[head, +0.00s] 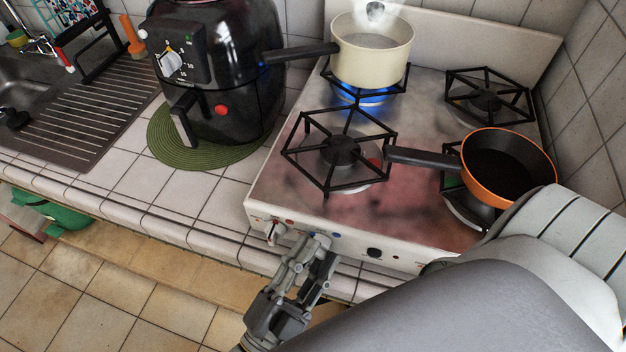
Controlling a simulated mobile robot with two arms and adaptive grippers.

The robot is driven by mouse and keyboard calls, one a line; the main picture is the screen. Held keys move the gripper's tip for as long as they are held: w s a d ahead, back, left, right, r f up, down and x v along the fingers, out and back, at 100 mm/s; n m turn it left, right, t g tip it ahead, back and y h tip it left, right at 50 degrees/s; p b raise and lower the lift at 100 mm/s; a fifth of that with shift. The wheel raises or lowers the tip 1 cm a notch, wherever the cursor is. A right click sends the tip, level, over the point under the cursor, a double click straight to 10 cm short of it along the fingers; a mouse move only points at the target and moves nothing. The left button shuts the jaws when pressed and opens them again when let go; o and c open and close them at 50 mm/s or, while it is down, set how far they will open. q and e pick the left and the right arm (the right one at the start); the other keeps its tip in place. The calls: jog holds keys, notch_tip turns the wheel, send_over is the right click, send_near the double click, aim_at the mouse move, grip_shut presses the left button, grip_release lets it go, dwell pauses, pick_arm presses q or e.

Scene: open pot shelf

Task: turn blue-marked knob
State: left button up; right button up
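The stove (285,190) has a white front panel with small coloured marks. The knob at that spot is hidden by the gripper's fingers. A knob (272,231) shows to the left, and a dark knob (375,252) to the right.
A steaming cream pot (372,62) stands over a blue flame at the back left burner. An orange pan (508,168) sits at the front right, its handle pointing left. A black air fryer (235,85) stands on a green mat (165,148). My grey arm covers the lower right.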

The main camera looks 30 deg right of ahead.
pick_arm(q)
jog(key=c, duration=0.3)
jog(key=shift+c, duration=0.2)
